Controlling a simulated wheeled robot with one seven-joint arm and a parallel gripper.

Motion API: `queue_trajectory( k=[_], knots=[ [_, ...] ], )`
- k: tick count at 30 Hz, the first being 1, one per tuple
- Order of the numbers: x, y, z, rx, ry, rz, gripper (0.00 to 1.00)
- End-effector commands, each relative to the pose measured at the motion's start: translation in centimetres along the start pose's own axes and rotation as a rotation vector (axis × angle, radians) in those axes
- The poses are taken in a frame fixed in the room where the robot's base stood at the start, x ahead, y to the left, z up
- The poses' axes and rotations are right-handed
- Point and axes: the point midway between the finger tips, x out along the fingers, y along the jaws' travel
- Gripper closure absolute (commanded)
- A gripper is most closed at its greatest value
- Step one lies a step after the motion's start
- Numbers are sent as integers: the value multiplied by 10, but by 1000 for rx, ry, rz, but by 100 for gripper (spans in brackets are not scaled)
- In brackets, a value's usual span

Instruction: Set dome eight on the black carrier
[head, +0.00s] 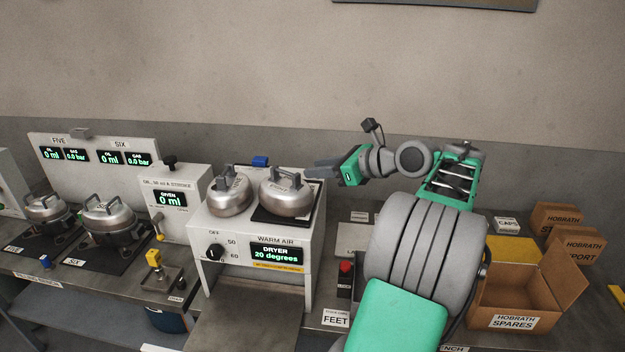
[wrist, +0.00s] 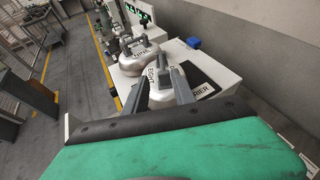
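Dome eight (head: 287,200) is a silver dome with a bar handle on top. It rests upright on the black carrier (head: 262,216) on top of the white dryer. In the wrist view, dome eight (wrist: 163,97) lies just ahead, and the carrier's lettered edge (wrist: 205,89) shows to its right. My gripper (head: 308,173) is at handle height, just right of dome eight's handle in the head view. In the wrist view its two dark fingers (wrist: 160,84) are spread apart on either side of the dome's top. Nothing is seen held between them.
Dome nine (head: 229,200) stands close left of dome eight on the dryer (head: 228,235). A blue item (head: 260,161) is behind them. Domes five (head: 48,208) and six (head: 110,220) sit further left. An open cardboard box (head: 515,300) stands at the right.

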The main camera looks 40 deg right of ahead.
Motion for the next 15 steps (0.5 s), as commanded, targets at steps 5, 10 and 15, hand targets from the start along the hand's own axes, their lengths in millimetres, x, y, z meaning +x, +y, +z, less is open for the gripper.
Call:
queue_trajectory(
  k=[5, 10, 15],
  knots=[
    [10, 9, 6, -80, 24, 5, 68],
    [70, 84, 23, -598, 171, 80, 68],
    [99, 198, 10, -1325, 320, 283, 68]
  ],
)
